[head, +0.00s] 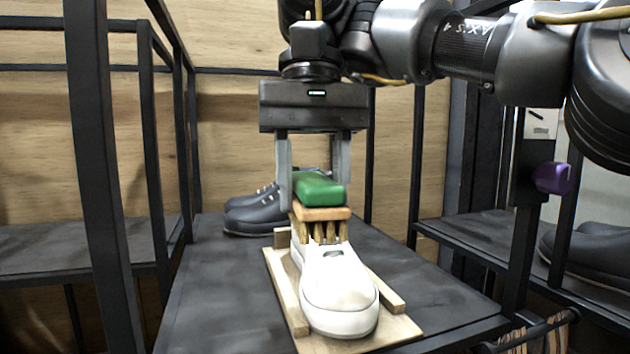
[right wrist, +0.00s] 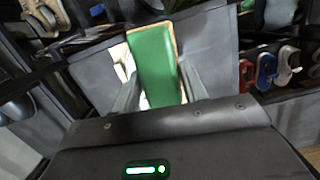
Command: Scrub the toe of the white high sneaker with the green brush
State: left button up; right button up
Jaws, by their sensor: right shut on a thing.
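The white sneaker (head: 340,294) stands in a wooden holder (head: 400,330), its toe facing me in the head view. The green brush (head: 318,190) has a green top, a wooden body and tan bristles pointing down. My right gripper (head: 315,197) is shut on the brush from above. The bristles are over the laces and upper part of the sneaker, behind the toe; I cannot tell if they touch. The brush hides the rear of the sneaker. In the right wrist view the green brush (right wrist: 153,65) covers most of the sneaker (right wrist: 122,62). My left gripper is not in view.
Dark shoes (head: 252,212) sit behind the holder on the dark table (head: 215,290). Black shelf posts (head: 95,180) stand at left and right. A purple object (head: 553,178) and another dark shoe (head: 590,250) are at the right. Table to the left of the holder is clear.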

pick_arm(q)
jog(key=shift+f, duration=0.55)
pick_arm(e)
jog(key=shift+f, duration=0.45)
